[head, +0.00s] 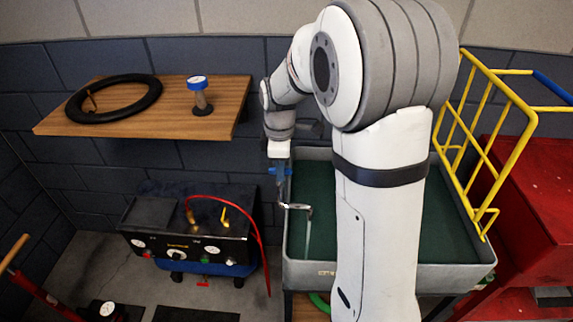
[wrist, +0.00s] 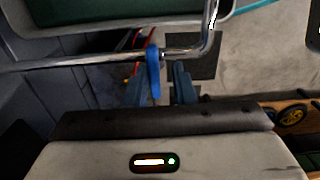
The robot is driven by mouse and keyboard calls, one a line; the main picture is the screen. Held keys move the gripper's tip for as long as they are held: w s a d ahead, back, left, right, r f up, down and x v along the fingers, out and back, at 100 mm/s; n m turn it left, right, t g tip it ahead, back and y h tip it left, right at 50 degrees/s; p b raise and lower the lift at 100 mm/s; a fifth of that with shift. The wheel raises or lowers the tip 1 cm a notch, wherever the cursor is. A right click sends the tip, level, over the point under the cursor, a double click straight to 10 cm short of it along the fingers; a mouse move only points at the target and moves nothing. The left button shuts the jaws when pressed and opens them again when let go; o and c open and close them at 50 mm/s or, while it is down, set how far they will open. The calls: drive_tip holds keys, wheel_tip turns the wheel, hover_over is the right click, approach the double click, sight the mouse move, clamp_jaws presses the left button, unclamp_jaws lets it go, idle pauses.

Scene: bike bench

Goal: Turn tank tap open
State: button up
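The tank (head: 465,252) is a grey tub with a dark green inside, partly hidden behind my arm in the head view. A metal pipe with a bent spout (head: 297,207) stands at its left side, and a pale streak, which looks like water, hangs below the spout. The pipe (wrist: 100,57) crosses the wrist view. The tap's blue lever (wrist: 153,66) hangs down across it. My gripper (wrist: 164,77) is open, with the lever's lower end between its fingers, closer to the left finger. I cannot tell whether they touch. In the head view my gripper (head: 278,158) is beside the pipe.
A yellow rail frame (head: 510,150) and a red cabinet (head: 540,200) stand right of the tank. A wooden shelf (head: 150,122) with a black tyre (head: 118,112) is at the upper left. A black and blue machine (head: 185,248) with a red hose (head: 258,240) stands below it.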

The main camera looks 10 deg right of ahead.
drive_tip(key=shift+o, duration=1.1)
drive_tip(key=shift+w, duration=0.1)
drive_tip(key=shift+r, duration=0.2)
wheel_tip(320, 180, up, 8)
drive_tip(key=shift+f, duration=0.25)
